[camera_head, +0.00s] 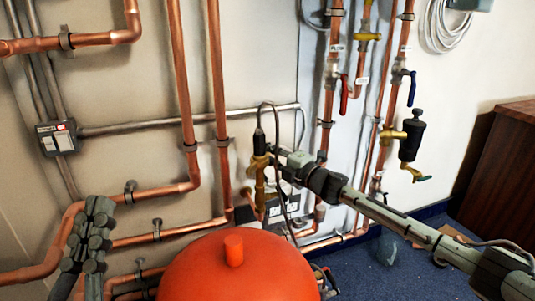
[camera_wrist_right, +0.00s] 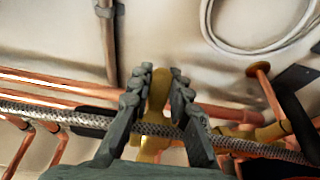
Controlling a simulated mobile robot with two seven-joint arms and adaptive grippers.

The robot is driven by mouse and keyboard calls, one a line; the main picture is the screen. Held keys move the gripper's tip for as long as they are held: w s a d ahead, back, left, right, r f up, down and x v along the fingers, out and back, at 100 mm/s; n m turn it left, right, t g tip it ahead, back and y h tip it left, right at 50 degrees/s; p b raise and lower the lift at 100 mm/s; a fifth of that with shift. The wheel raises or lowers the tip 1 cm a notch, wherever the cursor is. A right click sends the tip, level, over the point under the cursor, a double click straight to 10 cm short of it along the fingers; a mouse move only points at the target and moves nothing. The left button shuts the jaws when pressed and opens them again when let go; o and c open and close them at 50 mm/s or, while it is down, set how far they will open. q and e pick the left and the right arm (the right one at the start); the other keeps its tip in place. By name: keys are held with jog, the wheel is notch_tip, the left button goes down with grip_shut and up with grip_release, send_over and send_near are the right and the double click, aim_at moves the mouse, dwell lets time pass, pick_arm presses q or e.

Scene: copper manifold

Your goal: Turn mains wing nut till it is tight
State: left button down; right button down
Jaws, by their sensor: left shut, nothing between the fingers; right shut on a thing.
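The brass mains wing nut (camera_wrist_right: 157,92) shows between the fingers of my right gripper (camera_wrist_right: 158,82) in the right wrist view. The right gripper is shut on it. In the head view my right arm reaches in from the right, and its gripper (camera_head: 279,160) is at the upright brass fitting (camera_head: 260,168) behind the red vessel. The nut itself cannot be made out there. My left gripper (camera_head: 91,232) is shut and empty at the lower left, in front of the copper pipes, well apart from the brass fitting.
A red vessel (camera_head: 215,272) fills the bottom middle. Copper pipes (camera_head: 182,80) run along the wall. A braided hose (camera_wrist_right: 50,114) passes close by the right fingers. Red and blue lever valves (camera_head: 343,94) and a brown cabinet (camera_head: 505,165) are at the right.

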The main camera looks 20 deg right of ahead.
pick_arm(q)
jog(key=shift+r, duration=0.1)
pick_arm(e)
jog(key=shift+h, duration=0.3)
jog(key=shift+s+m+t+h+p, duration=0.2)
jog(key=shift+m+t+h+p, duration=0.1)
jog(key=shift+m+h+p, duration=0.15)
jog(key=shift+s+d+m+h, duration=0.15)
jog(key=shift+d+m+h, duration=0.2)
jog(key=shift+m+h, duration=0.55)
pick_arm(q)
jog(key=shift+w+d+f+g, duration=0.2)
jog(key=shift+w+f+g, duration=0.05)
jog(key=shift+f+g, duration=0.25)
jog(key=shift+w+d+f+g, duration=0.25)
jog(key=shift+f+g, duration=0.15)
jog(key=shift+f, duration=0.15)
pick_arm(e)
jog(key=c, duration=1.4)
grip_release()
jog(key=shift+s, duration=0.1)
jog(key=v, duration=1.2)
jog(key=shift+f, duration=0.2)
